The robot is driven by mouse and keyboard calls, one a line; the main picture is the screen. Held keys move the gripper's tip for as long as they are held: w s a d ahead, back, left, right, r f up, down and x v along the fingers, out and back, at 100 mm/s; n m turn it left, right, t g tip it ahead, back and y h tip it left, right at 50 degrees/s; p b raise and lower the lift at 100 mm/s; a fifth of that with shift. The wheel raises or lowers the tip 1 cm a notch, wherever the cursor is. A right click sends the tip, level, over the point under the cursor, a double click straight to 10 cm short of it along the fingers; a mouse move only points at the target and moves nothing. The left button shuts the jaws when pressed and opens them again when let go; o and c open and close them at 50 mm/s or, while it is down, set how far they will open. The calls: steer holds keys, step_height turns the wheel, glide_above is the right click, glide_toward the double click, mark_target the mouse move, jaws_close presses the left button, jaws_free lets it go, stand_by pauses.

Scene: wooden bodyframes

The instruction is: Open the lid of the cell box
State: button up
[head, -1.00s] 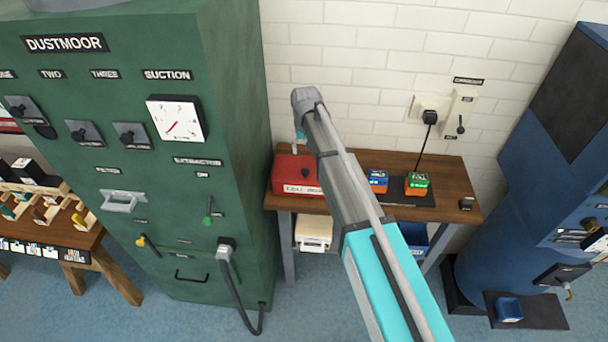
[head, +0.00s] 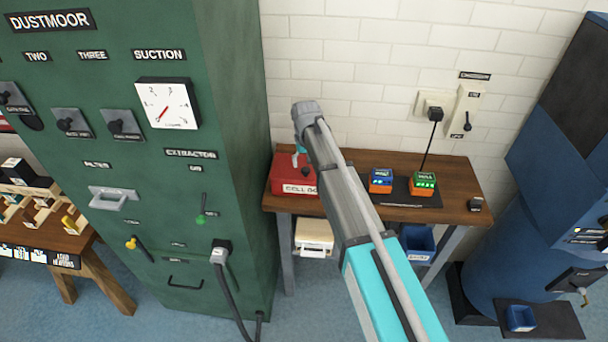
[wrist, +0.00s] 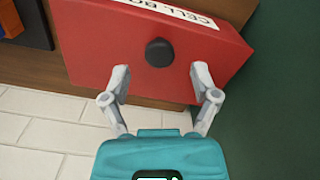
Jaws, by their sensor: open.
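The red cell box (head: 283,178) sits on the left end of the wooden bench, with a white label on its front. Its lid looks closed. In the wrist view the red box (wrist: 105,50) fills the middle, with a round black knob (wrist: 160,52) on its lid and part of the label (wrist: 180,12) showing. My gripper (wrist: 160,70) is open and empty. Its two fingertips lie to either side of the knob in the picture, slightly short of it. In the head view my gripper (head: 301,158) is over the box, partly hidden by my arm.
The green cabinet (head: 235,120) stands close to the left of the box, and the white brick wall (head: 360,60) is behind. Blue-topped (head: 381,180) and green-topped (head: 423,182) packs sit on a dark mat (head: 405,200) to the right. A blue bin (head: 420,245) is under the bench.

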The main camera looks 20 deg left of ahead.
mark_target(305, 169)
steer(key=shift+f+b, duration=1.7)
steer(key=shift+f, duration=0.25)
jaws_close()
steer(key=shift+a, duration=0.3)
steer(key=shift+d, duration=0.2)
steer(key=shift+w+r, duration=0.1)
steer(key=shift+r, duration=0.05)
